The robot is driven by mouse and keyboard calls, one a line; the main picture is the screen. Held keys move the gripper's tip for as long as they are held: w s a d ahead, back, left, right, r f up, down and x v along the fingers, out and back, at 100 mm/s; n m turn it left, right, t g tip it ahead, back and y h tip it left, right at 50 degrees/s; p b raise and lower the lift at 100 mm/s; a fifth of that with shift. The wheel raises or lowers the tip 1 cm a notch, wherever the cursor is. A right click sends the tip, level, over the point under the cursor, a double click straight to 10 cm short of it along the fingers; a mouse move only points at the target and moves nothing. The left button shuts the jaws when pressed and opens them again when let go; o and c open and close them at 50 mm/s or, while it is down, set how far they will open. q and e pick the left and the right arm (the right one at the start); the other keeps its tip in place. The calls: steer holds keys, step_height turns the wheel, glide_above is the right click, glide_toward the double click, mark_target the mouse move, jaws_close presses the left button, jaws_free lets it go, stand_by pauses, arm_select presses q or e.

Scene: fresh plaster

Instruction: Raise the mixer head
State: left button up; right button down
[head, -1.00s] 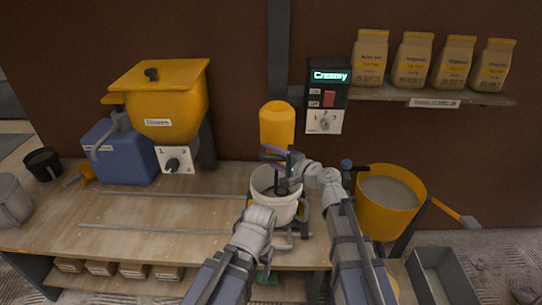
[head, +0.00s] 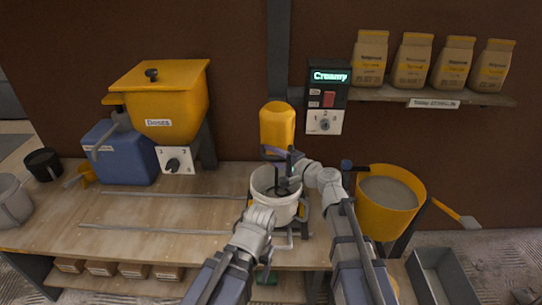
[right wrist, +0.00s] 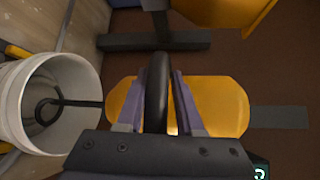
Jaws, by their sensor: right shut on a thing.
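The mixer head (head: 277,126) is a yellow, rounded body above a white bucket (head: 262,190). A dark whisk or paddle hangs inside the bucket; it also shows in the right wrist view. My right gripper (head: 271,153) is at the lower front of the mixer head. In the right wrist view, its purple fingers (right wrist: 159,95) are shut on a black curved handle (right wrist: 157,90) in front of the yellow head (right wrist: 225,105). My left arm reaches in front of the bucket, but its fingers are hidden.
A control box (head: 326,97) reading "Creamy" is on the wall, right of the mixer. A yellow tub (head: 413,205) of grey material stands at right. A yellow hopper (head: 165,105) and blue canister (head: 120,155) are at left. Rails (head: 160,230) cross the bench's clear middle.

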steer(key=shift+s+f, duration=0.15)
steer(key=shift+s, duration=0.15)
stand_by(0.4)
step_height(320, 180, up, 19)
steer(key=p, duration=1.9)
steer(key=shift+w, duration=0.3)
steer(key=c, duration=0.7)
jaws_free()
steer(key=shift+s+d, duration=0.1)
steer(key=p+v, duration=0.1)
steer(key=v, duration=0.6)
steer(key=shift+s+d, duration=0.2)
